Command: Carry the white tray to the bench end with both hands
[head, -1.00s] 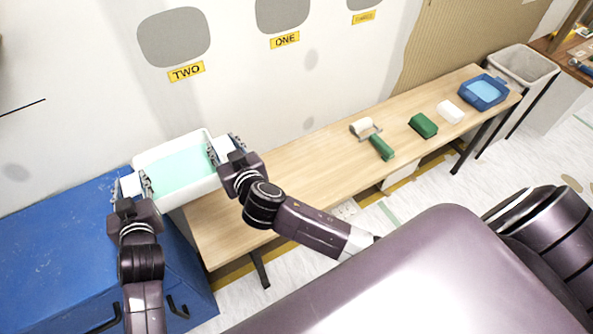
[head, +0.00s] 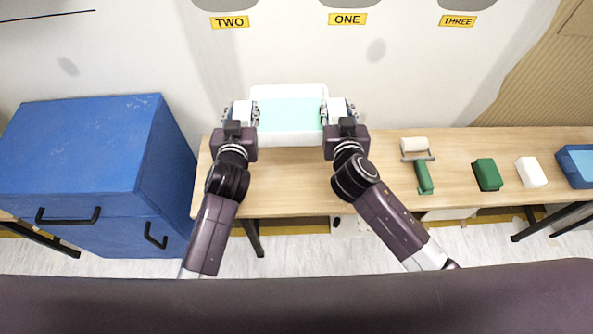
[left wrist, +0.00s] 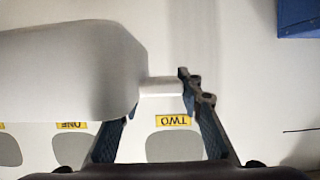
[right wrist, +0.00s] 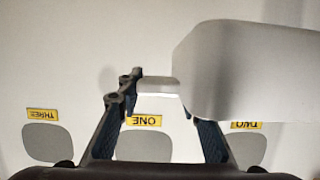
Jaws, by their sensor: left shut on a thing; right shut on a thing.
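The white tray (head: 290,138) with a pale green inside is held level between my two grippers in the head view, over the left part of the wooden bench (head: 290,195). My left gripper (head: 241,112) is shut on the tray's left end tab, which shows in the left wrist view (left wrist: 163,87). My right gripper (head: 338,112) is shut on the right end tab, which shows in the right wrist view (right wrist: 158,84). The wrist views show the tray (left wrist: 70,70) from outside. The gap between tray and bench cannot be judged.
A blue cabinet (head: 90,150) stands left of the bench. On the bench to the right are a roller with green handle (head: 423,178), a green block (head: 487,174), a white block (head: 531,172) and a blue tray (head: 577,150). The wall behind carries yellow labels TWO (head: 230,22), ONE (head: 347,19) and THREE (head: 457,21).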

